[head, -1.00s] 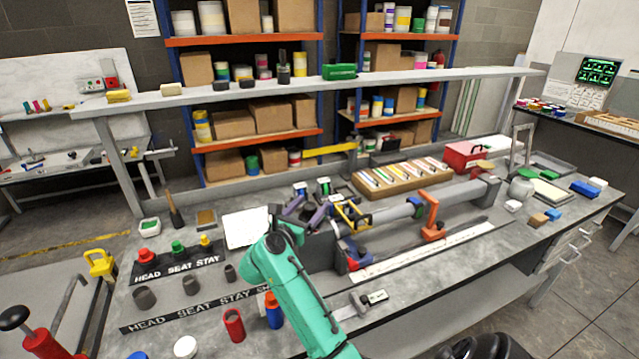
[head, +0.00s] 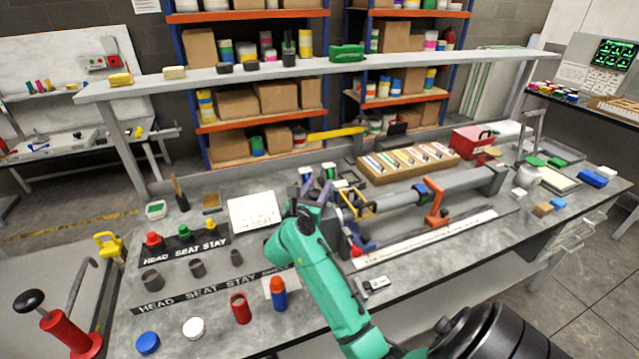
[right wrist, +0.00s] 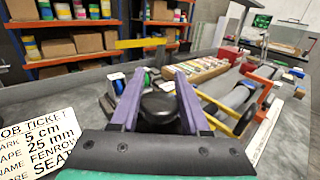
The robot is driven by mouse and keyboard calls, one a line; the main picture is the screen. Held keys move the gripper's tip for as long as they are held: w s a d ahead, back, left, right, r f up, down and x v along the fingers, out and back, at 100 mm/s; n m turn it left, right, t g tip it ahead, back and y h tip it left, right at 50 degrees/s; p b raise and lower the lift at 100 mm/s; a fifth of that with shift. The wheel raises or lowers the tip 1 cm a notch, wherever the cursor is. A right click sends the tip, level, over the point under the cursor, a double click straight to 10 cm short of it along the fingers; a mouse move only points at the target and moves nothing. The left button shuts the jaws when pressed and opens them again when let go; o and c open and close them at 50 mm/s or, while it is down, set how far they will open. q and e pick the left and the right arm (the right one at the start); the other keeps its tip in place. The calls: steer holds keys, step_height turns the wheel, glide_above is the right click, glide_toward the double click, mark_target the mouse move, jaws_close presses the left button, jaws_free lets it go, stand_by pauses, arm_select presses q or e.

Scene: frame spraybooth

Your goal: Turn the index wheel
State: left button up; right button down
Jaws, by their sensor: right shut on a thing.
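My right gripper (head: 317,188) reaches over the bench to the left end of the long grey tube fixture (head: 455,186). In the right wrist view its two purple fingers (right wrist: 160,92) are shut on a dark round knob (right wrist: 160,106), which looks like the index wheel. I cannot make out any marks on it. In the head view my teal arm and the fingers hide the wheel. My left gripper is not in view.
A white job ticket (head: 254,211) lies just left of the gripper. An orange clamp (head: 436,212) and a yellow clamp (head: 352,206) sit along the tube. A tray of coloured sticks (head: 408,163) stands behind.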

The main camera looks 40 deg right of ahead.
steer(key=shift+r+n+t+y+p, duration=0.2)
steer(key=shift+n+t+y+p, duration=0.15)
steer(key=shift+n+t, duration=0.2)
steer(key=shift+w+f+t+y, duration=0.15)
steer(key=shift+f+t+y, duration=0.1)
steer(key=shift+t, duration=0.1)
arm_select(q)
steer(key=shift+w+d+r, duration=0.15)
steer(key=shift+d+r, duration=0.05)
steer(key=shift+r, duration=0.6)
arm_select(e)
steer(key=shift+a, duration=0.1)
steer(key=shift+c, duration=2.2)
jaws_free()
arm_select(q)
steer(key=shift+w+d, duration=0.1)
arm_select(e)
steer(key=shift+o, duration=0.3)
steer(key=shift+w+f, duration=0.1)
